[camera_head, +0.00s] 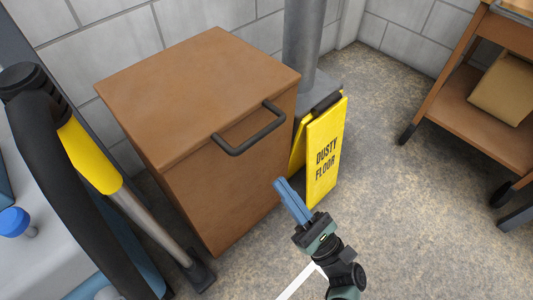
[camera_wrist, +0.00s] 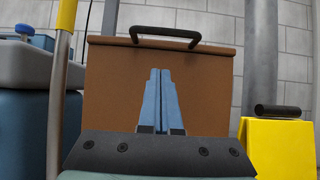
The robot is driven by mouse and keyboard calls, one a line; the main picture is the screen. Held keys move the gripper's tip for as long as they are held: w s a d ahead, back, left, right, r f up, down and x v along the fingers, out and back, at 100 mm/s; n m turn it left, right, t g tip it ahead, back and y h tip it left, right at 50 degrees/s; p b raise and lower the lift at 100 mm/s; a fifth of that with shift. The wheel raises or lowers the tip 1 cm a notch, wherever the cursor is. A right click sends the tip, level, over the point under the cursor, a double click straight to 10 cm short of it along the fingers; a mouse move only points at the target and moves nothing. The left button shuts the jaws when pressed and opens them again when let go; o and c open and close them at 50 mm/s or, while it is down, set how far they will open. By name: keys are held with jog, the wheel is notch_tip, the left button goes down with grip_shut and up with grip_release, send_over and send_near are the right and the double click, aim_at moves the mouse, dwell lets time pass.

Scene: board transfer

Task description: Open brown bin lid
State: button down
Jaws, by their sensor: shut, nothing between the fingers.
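The brown bin (camera_head: 217,190) stands against the grey block wall. Its brown lid (camera_head: 195,85) lies flat and closed on top. A black bar handle (camera_head: 250,135) is fixed at the lid's front edge. In the wrist view the bin (camera_wrist: 115,90) is straight ahead, with the handle (camera_wrist: 165,36) along its top edge. My gripper (camera_head: 281,183) has blue fingers pressed together with nothing between them. It is in front of the bin, apart from the handle, and appears lower than it in the wrist view.
A vacuum-like hose and tube (camera_head: 90,155) are at left. A brown shelf cart (camera_head: 455,95) is at right. Floor (camera_head: 400,210) between cart and sign is clear.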

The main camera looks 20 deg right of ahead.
jog(key=w+a+r+b, duration=0.1)
jog(key=w+r, duration=0.3)
jog(key=r, duration=0.2)
jog(key=shift+w+a+r, duration=0.2)
jog(key=shift+w+a, duration=0.05)
jog(key=shift+a, duration=0.05)
jog(key=shift+r, duration=0.1)
